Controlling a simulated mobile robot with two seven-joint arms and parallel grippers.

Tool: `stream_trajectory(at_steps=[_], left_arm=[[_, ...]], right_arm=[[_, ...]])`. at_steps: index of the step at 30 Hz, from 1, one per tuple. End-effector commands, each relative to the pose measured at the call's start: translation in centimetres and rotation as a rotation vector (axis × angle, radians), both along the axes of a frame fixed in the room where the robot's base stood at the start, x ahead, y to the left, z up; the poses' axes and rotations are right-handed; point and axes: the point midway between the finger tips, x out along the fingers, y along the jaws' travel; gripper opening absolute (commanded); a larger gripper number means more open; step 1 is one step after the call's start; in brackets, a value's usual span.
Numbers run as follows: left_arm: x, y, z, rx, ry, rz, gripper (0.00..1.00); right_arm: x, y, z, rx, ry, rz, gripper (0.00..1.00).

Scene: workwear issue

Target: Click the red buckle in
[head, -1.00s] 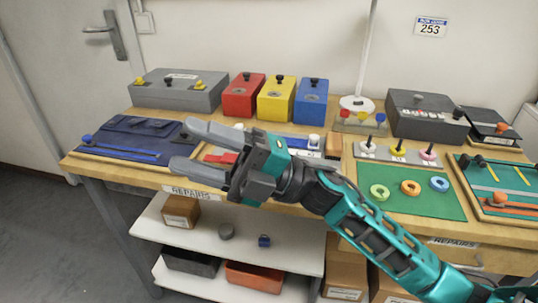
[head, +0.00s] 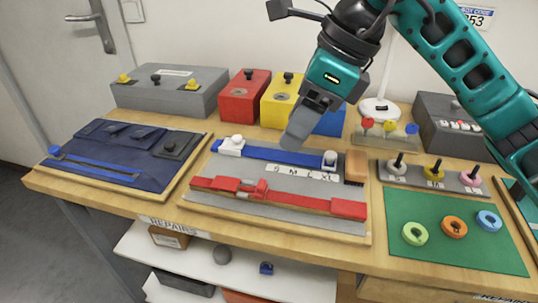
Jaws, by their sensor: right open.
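The red strap with its red buckle lies across the front of a grey board (head: 210,165) on the workbench. One buckle part (head: 228,184) is on the left side of the strap and the other part (head: 262,188) is just right of it. They sit close together, and I cannot tell whether they are joined. A red end block (head: 348,208) sits at the right. My right gripper (head: 294,138) points down over the back of the board, near the blue strap (head: 285,155). It is open, seen edge-on, with nothing visible in it. My left gripper is not in view.
A navy garment panel (head: 115,160) lies on the left. Red (head: 243,103), yellow and blue boxes stand behind the board. A green mat (head: 455,250) with coloured rings and a peg rack (head: 425,180) are on the right.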

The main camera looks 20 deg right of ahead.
Motion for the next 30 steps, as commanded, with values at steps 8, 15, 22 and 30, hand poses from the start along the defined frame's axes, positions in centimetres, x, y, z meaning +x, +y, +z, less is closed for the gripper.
stream_trajectory(at_steps=[8,15,22,30], left_arm=[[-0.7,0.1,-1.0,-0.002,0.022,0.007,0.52],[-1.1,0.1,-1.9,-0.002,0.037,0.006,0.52],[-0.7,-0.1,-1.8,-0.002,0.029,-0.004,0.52],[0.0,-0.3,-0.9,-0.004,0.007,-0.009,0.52]], right_arm=[[0.4,0.4,-1.7,-0.011,-0.002,-0.003,0.53],[1.4,2.0,-6.3,-0.008,0.0,-0.002,0.53],[2.3,3.3,-10.1,-0.008,-0.003,-0.003,0.53],[2.8,3.9,-11.8,-0.008,-0.005,-0.003,0.53]])
